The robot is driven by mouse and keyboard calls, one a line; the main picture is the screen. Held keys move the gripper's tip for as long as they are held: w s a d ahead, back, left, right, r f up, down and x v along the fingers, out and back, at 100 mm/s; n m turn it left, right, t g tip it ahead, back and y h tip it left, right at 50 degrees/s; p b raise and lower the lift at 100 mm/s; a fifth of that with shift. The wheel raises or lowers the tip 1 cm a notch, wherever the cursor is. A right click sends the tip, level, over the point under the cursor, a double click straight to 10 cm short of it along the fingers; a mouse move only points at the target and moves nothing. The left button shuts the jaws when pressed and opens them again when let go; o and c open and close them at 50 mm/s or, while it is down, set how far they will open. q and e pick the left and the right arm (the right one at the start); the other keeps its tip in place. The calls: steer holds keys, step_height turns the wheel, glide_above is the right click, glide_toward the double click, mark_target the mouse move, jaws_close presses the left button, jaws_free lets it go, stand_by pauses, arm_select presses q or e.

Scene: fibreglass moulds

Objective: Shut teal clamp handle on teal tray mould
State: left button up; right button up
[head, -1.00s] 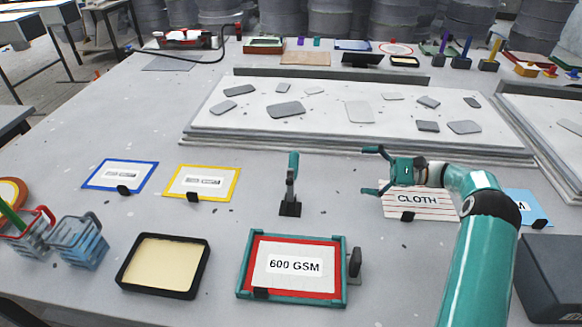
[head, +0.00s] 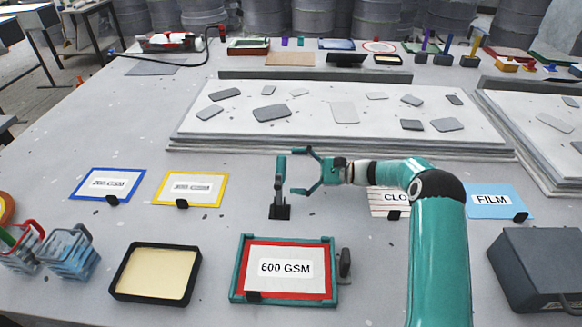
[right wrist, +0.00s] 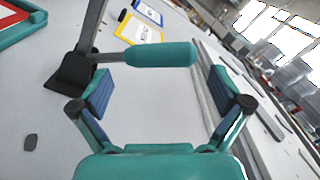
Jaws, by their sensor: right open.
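The teal clamp handle (head: 281,166) stands upright on a dark clamp base (head: 279,212), just behind the teal tray mould (head: 237,268). In the right wrist view the handle (right wrist: 160,54) lies across the space at the fingertips, with its grey lever (right wrist: 92,28) to the left. My right gripper (head: 299,171) is open and comes from the right, its fingers pointing at the handle. In the right wrist view its two blue-padded fingers (right wrist: 164,90) are apart, with nothing gripped. The tray mould holds a red-bordered "600 GSM" card (head: 285,268). My left gripper is not in view.
A dark upright piece (head: 344,263) stands at the mould's right edge. A black-rimmed cream tray (head: 157,272) lies left of it. Blue (head: 108,184) and yellow-bordered (head: 190,188) cards lie behind. A dark grey box (head: 540,268) stands at right, and a long slab (head: 330,146) lies behind the clamp.

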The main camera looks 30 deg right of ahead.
steer(key=shift+x, duration=0.8)
steer(key=shift+c, duration=0.2)
